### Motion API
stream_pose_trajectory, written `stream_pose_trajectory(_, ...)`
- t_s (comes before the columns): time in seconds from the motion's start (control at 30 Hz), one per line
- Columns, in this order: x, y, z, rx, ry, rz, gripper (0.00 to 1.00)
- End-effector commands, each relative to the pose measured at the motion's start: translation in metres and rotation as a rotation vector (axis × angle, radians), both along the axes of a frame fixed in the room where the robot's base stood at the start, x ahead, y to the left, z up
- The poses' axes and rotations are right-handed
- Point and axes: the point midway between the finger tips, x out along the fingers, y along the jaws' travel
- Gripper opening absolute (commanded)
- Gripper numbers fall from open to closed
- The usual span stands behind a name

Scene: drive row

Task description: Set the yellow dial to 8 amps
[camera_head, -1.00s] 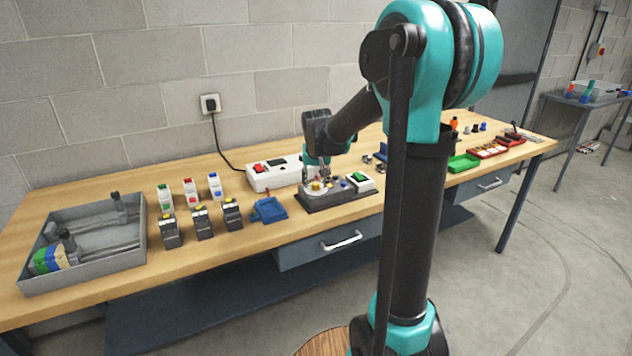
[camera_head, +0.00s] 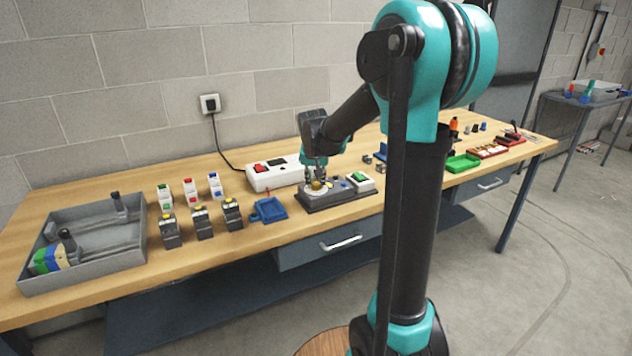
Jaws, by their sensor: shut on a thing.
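The yellow dial (camera_head: 317,186) sits on the left part of a dark grey control panel (camera_head: 335,200) on the workbench. My gripper (camera_head: 317,179) points down at the dial from above, with its fingers shut around the dial. The fingers hide part of the dial. The scale marks and the setting are too small to read.
A white box with a red switch (camera_head: 274,173) stands behind the panel. Several grey breakers (camera_head: 202,222) and a large grey tray (camera_head: 85,265) stand farther left.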

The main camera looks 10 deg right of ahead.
Motion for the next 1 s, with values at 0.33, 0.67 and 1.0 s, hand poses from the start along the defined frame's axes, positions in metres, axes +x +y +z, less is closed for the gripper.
stream_pose_trajectory(0.33,0.0001,0.0008,0.0001,0.0,0.0,-0.07,0.0)
stream_pose_trajectory(0.67,0.0001,0.0008,0.0001,0.0,-0.001,-0.069,0.44)
stream_pose_trajectory(1.0,-0.0018,0.0015,0.0056,0.0,-0.001,-0.068,0.44)
